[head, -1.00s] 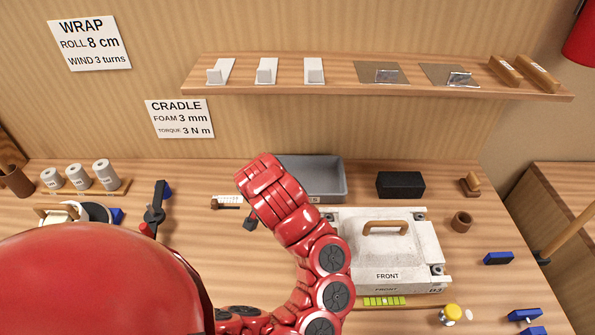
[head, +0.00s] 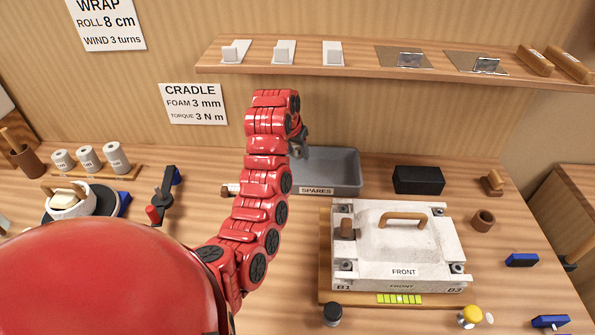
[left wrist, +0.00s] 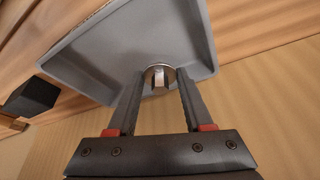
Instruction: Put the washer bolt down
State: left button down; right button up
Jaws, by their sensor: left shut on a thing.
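My left gripper (head: 300,146) is at the left end of the grey tray labelled SPARES (head: 345,180); its fingers are mostly hidden behind my red arm in the head view. In the left wrist view the two dark fingers (left wrist: 159,90) are shut on the washer bolt (left wrist: 158,68), a round metal piece at their tips. The grey tray (left wrist: 105,35) lies beyond the bolt, and its visible floor looks empty. I cannot tell whether the bolt touches the tray. My right gripper is not in view.
A white jacket block with a FRONT label (head: 385,245) stands on a wooden board right of the tray. A black block (head: 418,180) sits to the tray's right. The wall shelf (head: 400,72) runs above. A black-handled tool (head: 165,195) stands to the left.

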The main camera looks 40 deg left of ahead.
pick_arm(q)
jog(key=shift+w+a, duration=0.15)
jog(key=shift+w, duration=0.1)
jog(key=shift+f+p, duration=0.45)
jog(key=shift+f, duration=0.9)
notch_tip(320, 180, down, 3)
jog(key=shift+f+p, duration=0.1)
jog(key=shift+p, duration=1.05)
jog(key=shift+w+a+f+p, duration=0.1)
jog(key=shift+w+f+p, duration=0.1)
jog(key=shift+p, duration=0.15)
jog(key=shift+f, duration=0.2)
jog(key=shift+f, duration=0.1)
